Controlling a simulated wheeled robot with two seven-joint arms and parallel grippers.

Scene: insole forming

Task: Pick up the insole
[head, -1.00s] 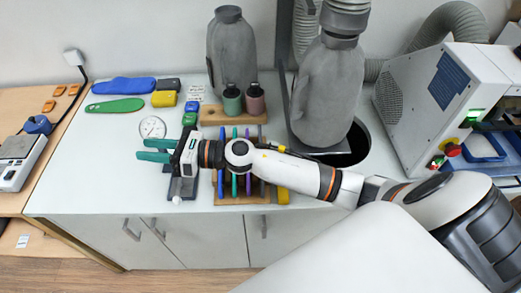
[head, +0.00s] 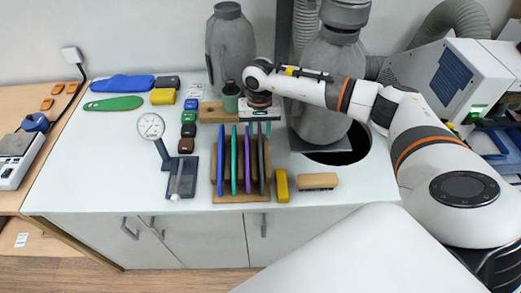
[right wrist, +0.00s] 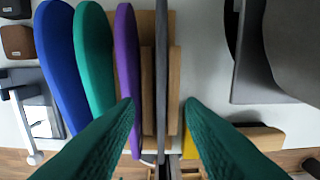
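A wooden rack (head: 228,197) holds several insoles on edge: a blue insole (head: 219,172), a teal insole (head: 233,165), a purple insole (head: 248,165) and a dark grey insole (head: 262,165) at the right end. My right gripper (head: 257,126) is over the rack's far right part, pointing down. In the right wrist view its two green fingers (right wrist: 159,103) are open and spread. The thin edge of the dark grey insole (right wrist: 161,60) lies between them, with a gap on both sides. The purple insole (right wrist: 128,60) is close to the left finger. My left gripper is not in view.
A blue insole (head: 122,83) and a green insole (head: 113,103) lie flat at the back left. A dial gauge (head: 151,126) stands left of the rack. A yellow block (head: 282,186) and a brush (head: 318,181) lie right of it. The front left counter is clear.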

